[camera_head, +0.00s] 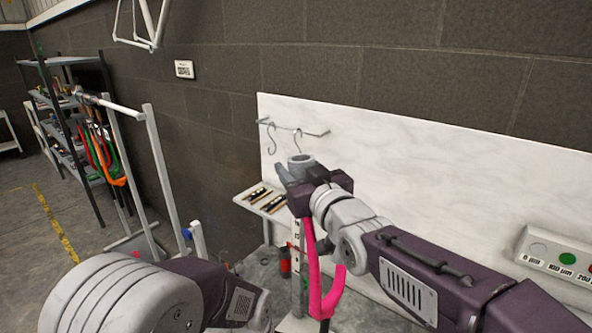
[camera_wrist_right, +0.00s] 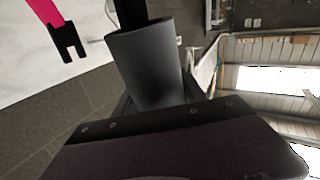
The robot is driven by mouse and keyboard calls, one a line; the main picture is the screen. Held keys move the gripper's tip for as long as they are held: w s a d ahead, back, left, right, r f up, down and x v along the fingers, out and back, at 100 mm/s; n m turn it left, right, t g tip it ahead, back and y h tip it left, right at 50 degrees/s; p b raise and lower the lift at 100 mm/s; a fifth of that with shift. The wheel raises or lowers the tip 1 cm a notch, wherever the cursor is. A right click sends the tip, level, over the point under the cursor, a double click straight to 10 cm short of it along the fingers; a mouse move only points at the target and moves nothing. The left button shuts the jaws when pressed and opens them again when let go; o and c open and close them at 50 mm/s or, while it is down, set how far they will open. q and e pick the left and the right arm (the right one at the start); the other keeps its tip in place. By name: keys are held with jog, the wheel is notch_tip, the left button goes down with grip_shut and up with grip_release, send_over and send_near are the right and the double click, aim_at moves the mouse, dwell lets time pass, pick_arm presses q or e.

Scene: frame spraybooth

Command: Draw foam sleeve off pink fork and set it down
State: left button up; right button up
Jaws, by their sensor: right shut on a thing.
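A pink leg with a black tip (camera_wrist_right: 68,42) shows at the upper left of the right wrist view. The grey foam sleeve (camera_head: 301,161) stands upright at my right gripper (camera_head: 291,178), its round top end showing. In the wrist view the sleeve (camera_wrist_right: 148,62) is a dark grey cylinder between the jaws, with a black part at its far end. My right gripper is shut on the sleeve; its fingertips are largely hidden. My left gripper is out of view.
A white wall panel (camera_head: 440,180) with a hook rail (camera_head: 292,128) stands behind. A small shelf (camera_head: 248,197) with dark tools is left of the gripper. A button box (camera_head: 556,258) is at right. A rack with hanging coloured items (camera_head: 108,155) stands at left.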

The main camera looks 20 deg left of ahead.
jog(key=shift+r+p, duration=0.8)
jog(key=shift+r, duration=0.55)
jog(key=shift+r, duration=0.1)
jog(key=shift+a+r+p, duration=0.1)
jog(key=shift+r+p, duration=1.35)
jog(key=shift+r, duration=0.45)
